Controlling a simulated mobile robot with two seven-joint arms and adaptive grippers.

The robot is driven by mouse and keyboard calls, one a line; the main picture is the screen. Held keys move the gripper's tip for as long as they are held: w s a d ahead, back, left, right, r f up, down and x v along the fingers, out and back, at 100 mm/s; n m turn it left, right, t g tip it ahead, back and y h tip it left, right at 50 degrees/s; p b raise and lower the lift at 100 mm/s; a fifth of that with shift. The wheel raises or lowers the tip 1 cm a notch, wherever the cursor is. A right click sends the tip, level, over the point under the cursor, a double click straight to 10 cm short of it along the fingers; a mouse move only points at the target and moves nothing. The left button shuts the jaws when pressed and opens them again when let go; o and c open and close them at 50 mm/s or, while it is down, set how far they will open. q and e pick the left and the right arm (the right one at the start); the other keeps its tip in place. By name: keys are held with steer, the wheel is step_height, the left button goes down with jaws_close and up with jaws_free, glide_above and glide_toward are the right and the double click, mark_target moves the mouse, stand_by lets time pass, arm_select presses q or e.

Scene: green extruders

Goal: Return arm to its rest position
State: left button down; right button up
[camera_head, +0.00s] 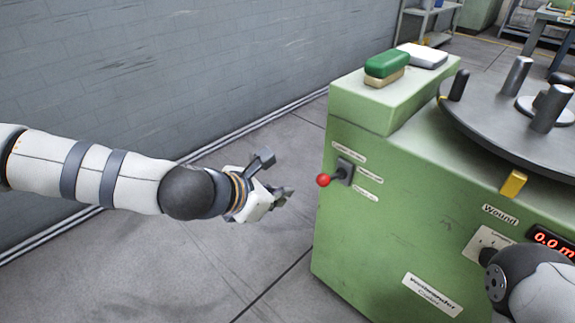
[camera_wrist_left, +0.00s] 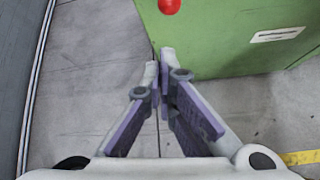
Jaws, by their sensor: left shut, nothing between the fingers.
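My left arm reaches in from the left in the head view. Its gripper (camera_head: 280,176) hangs in the air over the floor, to the left of the green machine (camera_head: 345,237) and apart from it. In the left wrist view the two fingers (camera_wrist_left: 162,62) are together at the tips with nothing between them. A red-knobbed lever (camera_head: 323,180) sticks out of the machine's side, a little right of the gripper. The red knob also shows at the top of the left wrist view (camera_wrist_left: 169,6). Part of my right arm shows at the lower right; its gripper is out of view.
A green and tan block (camera_head: 386,69) and a white block (camera_head: 422,56) lie on the machine's top. A dark round turntable with metal posts (camera_head: 500,120) is at the right. A grey wall (camera_head: 150,80) runs behind my left arm. The floor between is clear.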

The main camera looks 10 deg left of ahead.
arm_select(q)
steer(key=s+d+f+m+g+p, duration=0.15)
steer(key=s+f+m, duration=0.25)
steer(key=s, duration=0.4)
steer(key=s+a+f+m+g+p, duration=0.1)
steer(key=s+f+m+g+p, duration=0.2)
steer(key=s, duration=0.4)
steer(key=s+d+f+m+g+p, duration=0.1)
steer(key=s+f+m, duration=0.35)
steer(key=s, duration=0.35)
steer(key=s+a+r+m+g+y+p, duration=0.1)
steer(key=s+a+m+g+y+p, duration=0.1)
steer(key=s+a+m, duration=0.5)
steer(key=s+a+r+m+g+y+p, duration=0.2)
steer(key=s+a+m, duration=0.6)
steer(key=s, duration=0.8)
steer(key=shift+s+a+r+g+y+p, duration=0.3)
steer(key=shift+s+a+g+y+p, duration=0.1)
steer(key=shift+a+g+y+p, duration=0.3)
arm_select(e)
steer(key=w+r+t, duration=0.3)
steer(key=w+r, duration=0.6)
steer(key=r, duration=0.2)
steer(key=shift+w+r+t, duration=0.2)
steer(key=shift+t, duration=0.1)
arm_select(q)
steer(key=shift+d, duration=0.1)
